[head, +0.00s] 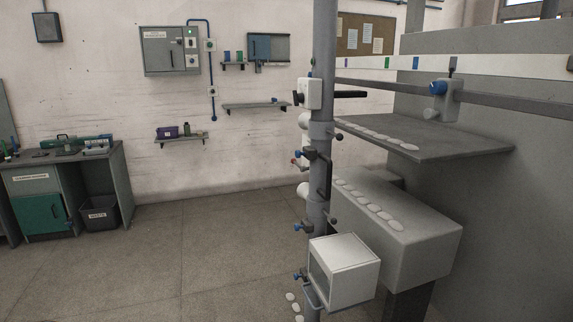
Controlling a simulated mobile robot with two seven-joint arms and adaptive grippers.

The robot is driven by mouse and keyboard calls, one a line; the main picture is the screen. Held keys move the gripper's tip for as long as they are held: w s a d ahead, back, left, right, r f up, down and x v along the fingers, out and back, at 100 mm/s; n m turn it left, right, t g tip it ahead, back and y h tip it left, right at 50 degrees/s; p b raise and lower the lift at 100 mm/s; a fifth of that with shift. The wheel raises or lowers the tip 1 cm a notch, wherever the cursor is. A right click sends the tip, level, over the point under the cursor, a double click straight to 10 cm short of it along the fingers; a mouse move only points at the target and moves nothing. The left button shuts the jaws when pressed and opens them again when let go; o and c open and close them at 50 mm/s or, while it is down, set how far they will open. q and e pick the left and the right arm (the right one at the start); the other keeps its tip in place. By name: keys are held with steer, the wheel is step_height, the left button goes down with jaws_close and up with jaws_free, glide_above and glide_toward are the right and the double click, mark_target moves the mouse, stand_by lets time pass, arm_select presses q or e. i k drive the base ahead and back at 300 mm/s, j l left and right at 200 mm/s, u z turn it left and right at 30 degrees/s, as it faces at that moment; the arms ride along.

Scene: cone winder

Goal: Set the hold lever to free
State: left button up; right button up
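Neither of my grippers is in the head view. A grey upright post (324,60) stands right of centre and carries several fittings. A white block (312,94) on it has a black knob on its left and a black bar (350,94) pointing right. Below are a dark bracket with a blue end (298,152) and a small red-tipped lever (293,161). More blue-ended fittings (297,227) sit lower. I cannot tell which is the hold lever or how it is set.
A grey shelf (460,146) and a grey box housing (425,240) project behind the post. A white open box (350,268) hangs low on the post. A workbench (75,165) and a waste bin (98,213) stand at left. The floor (200,250) between is clear.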

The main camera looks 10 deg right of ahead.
mark_target(297, 165)
steer(key=i+j, duration=0.2)
steer(key=j, duration=0.15)
steer(key=i+j+z, duration=0.1)
steer(key=i+j, duration=0.25)
steer(key=j, duration=0.35)
steer(key=i+j+z, duration=0.1)
steer(key=i, duration=0.35)
steer(key=i+j, duration=0.3)
steer(key=i+j+z, duration=0.15)
steer(key=i, duration=0.4)
steer(key=j, duration=0.1)
